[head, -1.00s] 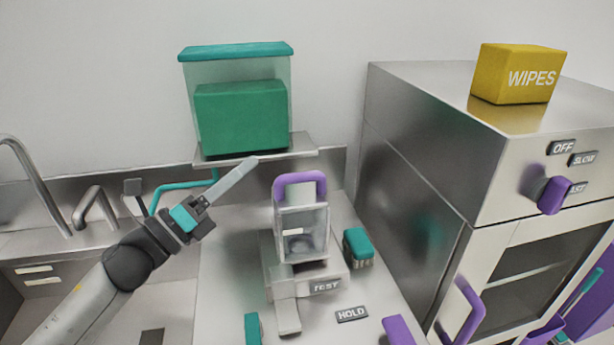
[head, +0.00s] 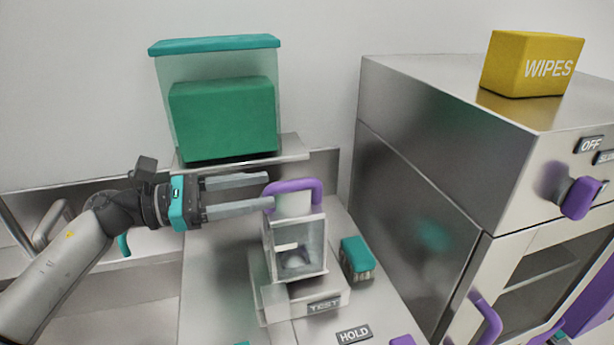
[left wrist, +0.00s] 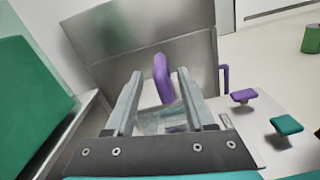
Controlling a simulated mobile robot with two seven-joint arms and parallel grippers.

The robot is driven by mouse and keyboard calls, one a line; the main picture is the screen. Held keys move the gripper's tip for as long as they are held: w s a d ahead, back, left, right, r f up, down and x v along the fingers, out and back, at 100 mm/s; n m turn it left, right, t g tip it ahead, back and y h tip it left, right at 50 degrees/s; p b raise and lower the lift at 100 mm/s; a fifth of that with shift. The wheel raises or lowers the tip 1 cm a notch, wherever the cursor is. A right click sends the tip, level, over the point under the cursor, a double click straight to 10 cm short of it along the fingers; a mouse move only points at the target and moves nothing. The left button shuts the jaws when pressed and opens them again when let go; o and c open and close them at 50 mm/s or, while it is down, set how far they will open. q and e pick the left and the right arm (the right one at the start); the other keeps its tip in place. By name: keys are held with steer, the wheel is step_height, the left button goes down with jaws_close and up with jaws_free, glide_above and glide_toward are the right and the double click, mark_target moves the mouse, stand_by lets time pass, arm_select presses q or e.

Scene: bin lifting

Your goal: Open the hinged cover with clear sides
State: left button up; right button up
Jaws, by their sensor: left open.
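The hinged cover with clear sides (head: 311,247) stands on a metal base on the counter, and it looks closed. Its purple handle (head: 293,185) arches over the top. My left gripper (head: 270,192) is open, its two long grey fingers level and pointing right, with the tips at the left side of the handle. In the left wrist view the handle (left wrist: 162,78) shows between the open fingertips, and part of the clear cover (left wrist: 165,120) shows below it. I cannot tell whether the fingers touch the handle. My right gripper is not in view.
A teal brush (head: 356,258) stands right of the device. A shelf (head: 295,150) with a teal-lidded clear bin (head: 215,44) is behind my left gripper. A large metal cabinet (head: 425,180) bounds the right, with a yellow wipes box (head: 530,65) on top.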

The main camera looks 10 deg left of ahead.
mark_target(311, 182)
arm_select(q)
steer(key=p+x, duration=0.1)
steer(key=x, duration=0.6)
steer(key=shift+w+d, duration=0.2)
steer(key=shift+d, duration=0.15)
steer(key=shift+w+d+p, duration=0.2)
steer(key=shift+d+p, duration=0.1)
steer(key=shift+d, duration=0.2)
jaws_close()
stand_by(0.6)
